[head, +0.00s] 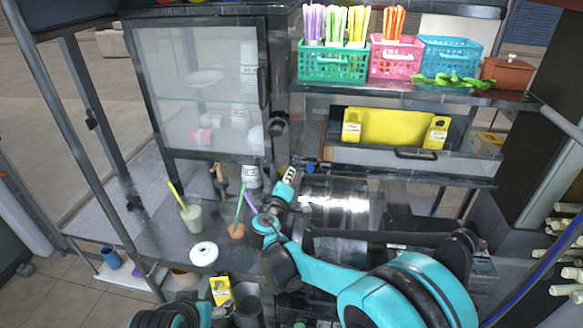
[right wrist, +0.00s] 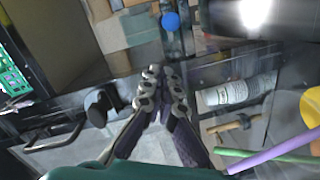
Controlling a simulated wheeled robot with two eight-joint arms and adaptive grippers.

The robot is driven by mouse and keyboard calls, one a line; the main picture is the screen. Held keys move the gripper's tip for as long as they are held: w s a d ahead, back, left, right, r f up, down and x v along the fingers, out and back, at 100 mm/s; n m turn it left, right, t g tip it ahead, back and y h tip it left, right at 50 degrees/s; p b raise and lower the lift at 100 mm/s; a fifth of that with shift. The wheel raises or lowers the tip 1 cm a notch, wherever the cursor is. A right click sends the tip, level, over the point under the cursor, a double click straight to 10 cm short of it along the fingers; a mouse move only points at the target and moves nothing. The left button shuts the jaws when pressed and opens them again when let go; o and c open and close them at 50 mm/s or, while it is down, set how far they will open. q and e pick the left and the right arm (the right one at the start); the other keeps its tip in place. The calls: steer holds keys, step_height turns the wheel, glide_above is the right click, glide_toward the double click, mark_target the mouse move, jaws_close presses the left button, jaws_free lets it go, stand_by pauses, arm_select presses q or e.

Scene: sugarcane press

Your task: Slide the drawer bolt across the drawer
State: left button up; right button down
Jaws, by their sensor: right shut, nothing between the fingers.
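The drawer (head: 400,157) sits under the basket shelf, with a clear front, a dark handle (head: 415,154) and yellow packs inside. A small blue knob (head: 312,168) is near its lower left corner and also shows in the right wrist view (right wrist: 170,21); I cannot tell for sure whether it belongs to the drawer bolt. My right gripper (head: 290,174) is left of this knob, below the cabinet's corner. In the right wrist view its fingers (right wrist: 159,76) are together and empty, apart from the blue knob. My left gripper is out of view.
A glass cabinet (head: 205,90) with a black knob (head: 277,127) stands left of the drawer. A shiny metal roller (head: 340,205) lies below the drawer, close to my right arm.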

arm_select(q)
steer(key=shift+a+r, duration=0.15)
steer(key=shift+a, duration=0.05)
arm_select(e)
steer(key=v, duration=0.4)
steer(key=shift+a, duration=0.35)
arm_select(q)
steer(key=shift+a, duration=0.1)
arm_select(e)
steer(key=shift+s, duration=0.1)
steer(key=s+d+f+m+g+b, duration=0.2)
steer(key=s+d+f+m+g, duration=0.15)
steer(key=s+d, duration=0.45)
steer(key=s+d+f+m+g+b, duration=0.2)
steer(key=s+d+f+g, duration=0.15)
steer(key=s+d, duration=0.4)
arm_select(q)
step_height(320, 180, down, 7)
steer(key=b, duration=0.3)
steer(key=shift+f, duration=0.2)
arm_select(e)
steer(key=s+d+f+m+g+y, duration=0.1)
steer(key=s+f+m+y, duration=0.1)
steer(key=s+f, duration=0.2)
steer(key=s+f+m+g+y, duration=0.1)
steer(key=s+f, duration=0.4)
steer(key=s, duration=0.6)
steer(key=shift+d+f+m+y, duration=0.25)
steer(key=shift+d+m+y, duration=0.1)
steer(key=shift+m+y, duration=0.35)
